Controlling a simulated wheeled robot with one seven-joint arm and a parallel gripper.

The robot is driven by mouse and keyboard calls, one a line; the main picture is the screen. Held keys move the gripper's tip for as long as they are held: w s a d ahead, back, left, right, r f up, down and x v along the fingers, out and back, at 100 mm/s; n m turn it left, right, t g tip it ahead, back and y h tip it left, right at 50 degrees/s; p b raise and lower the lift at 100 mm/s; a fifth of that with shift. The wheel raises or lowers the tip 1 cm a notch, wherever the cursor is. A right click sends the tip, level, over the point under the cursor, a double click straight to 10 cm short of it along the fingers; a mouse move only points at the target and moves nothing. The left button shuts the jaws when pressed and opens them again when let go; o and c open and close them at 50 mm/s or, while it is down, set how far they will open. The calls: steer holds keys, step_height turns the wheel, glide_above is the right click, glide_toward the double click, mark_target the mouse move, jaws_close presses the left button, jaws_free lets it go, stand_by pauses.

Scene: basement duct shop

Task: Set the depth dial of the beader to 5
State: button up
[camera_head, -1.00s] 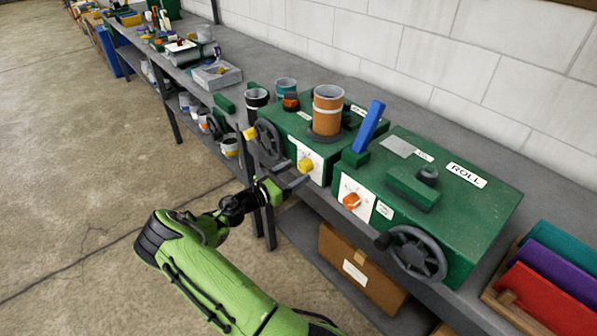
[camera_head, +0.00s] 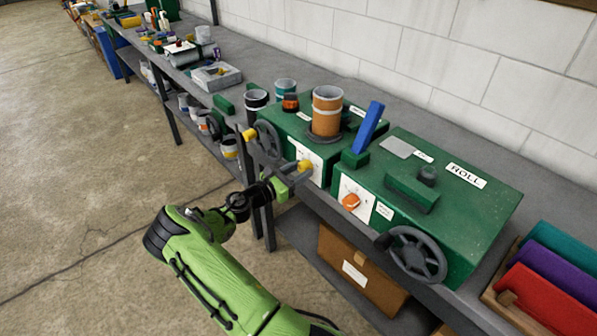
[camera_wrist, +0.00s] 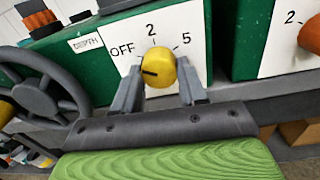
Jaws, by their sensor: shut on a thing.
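The yellow depth dial (camera_wrist: 158,68) is on the white face plate of the green beader (camera_head: 330,148), beside a "DEPTH" label. The plate is marked OFF, 2 and 5, from left over the top to the right. The dial's dark pointer line points left, to the OFF side. The dial also shows in the head view (camera_head: 305,166). My gripper (camera_wrist: 158,86) is shut on the dial, one grey finger on each side. In the head view my gripper (camera_head: 292,174) reaches the beader's front from the lower left.
A dark handwheel (camera_wrist: 45,88) stands close left of the dial. A second green machine marked ROLL (camera_head: 460,215) is at the right, with an orange dial (camera_head: 351,201) and a handwheel (camera_head: 416,254). A cardboard box (camera_head: 362,270) sits on the shelf below.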

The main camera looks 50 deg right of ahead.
steer(key=shift+m, duration=0.3)
steer(key=m+b, duration=0.2)
steer(key=m, duration=0.3)
steer(key=shift+w+f+m+b, duration=0.1)
steer(key=shift+m+b, duration=0.3)
steer(key=m+b, duration=0.3)
steer(key=m, duration=0.2)
steer(key=m+b, duration=0.4)
steer(key=m, duration=0.2)
steer(key=shift+w+m+b, duration=0.1)
steer(key=shift+m+b, duration=0.2)
steer(key=shift+m, duration=0.1)
steer(key=m+b, duration=0.4)
steer(key=m, duration=0.1)
steer(key=shift+m+b, duration=0.3)
steer(key=shift+m, duration=0.1)
steer(key=shift+r, duration=0.2)
steer(key=o, duration=1.1)
steer(key=shift+c, duration=0.2)
